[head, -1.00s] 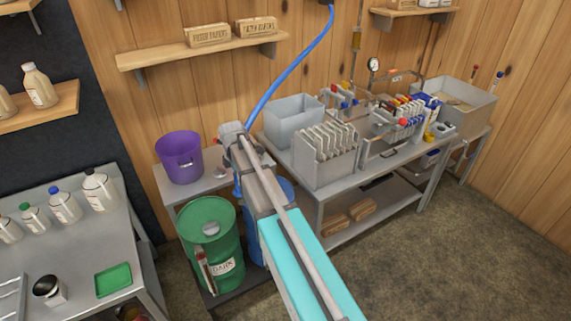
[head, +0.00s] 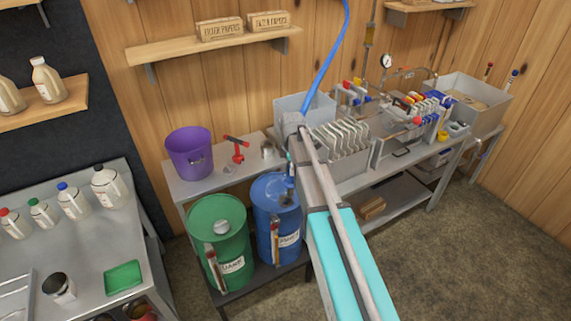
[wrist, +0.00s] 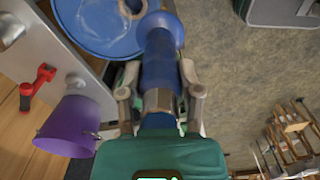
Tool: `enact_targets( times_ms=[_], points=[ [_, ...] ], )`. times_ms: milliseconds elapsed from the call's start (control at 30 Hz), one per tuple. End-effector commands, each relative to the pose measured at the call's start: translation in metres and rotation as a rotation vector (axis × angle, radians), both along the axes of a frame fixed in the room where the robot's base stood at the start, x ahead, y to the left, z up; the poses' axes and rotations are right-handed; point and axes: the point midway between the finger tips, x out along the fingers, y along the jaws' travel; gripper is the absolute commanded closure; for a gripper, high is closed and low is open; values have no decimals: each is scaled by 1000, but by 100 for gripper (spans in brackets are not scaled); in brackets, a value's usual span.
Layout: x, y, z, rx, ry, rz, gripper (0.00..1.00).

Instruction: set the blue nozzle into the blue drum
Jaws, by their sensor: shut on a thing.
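The blue nozzle (wrist: 160,65) is in my gripper (wrist: 160,92), with a finger on each side near its metal collar. Its far end overlaps the right rim of the blue drum's lid in the wrist view. The blue drum (wrist: 85,35) has a brownish opening (wrist: 130,8) just left of the nozzle's end. In the head view the blue drum (head: 268,222) stands upright beside the green drum, and my gripper is mostly hidden behind my arm at its right edge. I cannot tell the height between nozzle and lid.
The green drum (head: 218,240) stands left of the blue one. A purple bucket (head: 189,153) and a red valve (head: 236,148) are on the shelf behind. A blue hose (head: 325,60) hangs down behind my arm. The bench (head: 395,158) at right is crowded.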

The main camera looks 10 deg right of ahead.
Motion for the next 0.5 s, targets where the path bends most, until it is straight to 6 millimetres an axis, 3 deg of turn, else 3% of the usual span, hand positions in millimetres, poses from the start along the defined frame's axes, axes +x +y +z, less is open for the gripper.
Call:
enact_targets(
  times_ms=[333,500],
  points=[
    [2,7,-1,0,0,13,100],
    [18,9,-11,0,0,40,100]
  ],
)
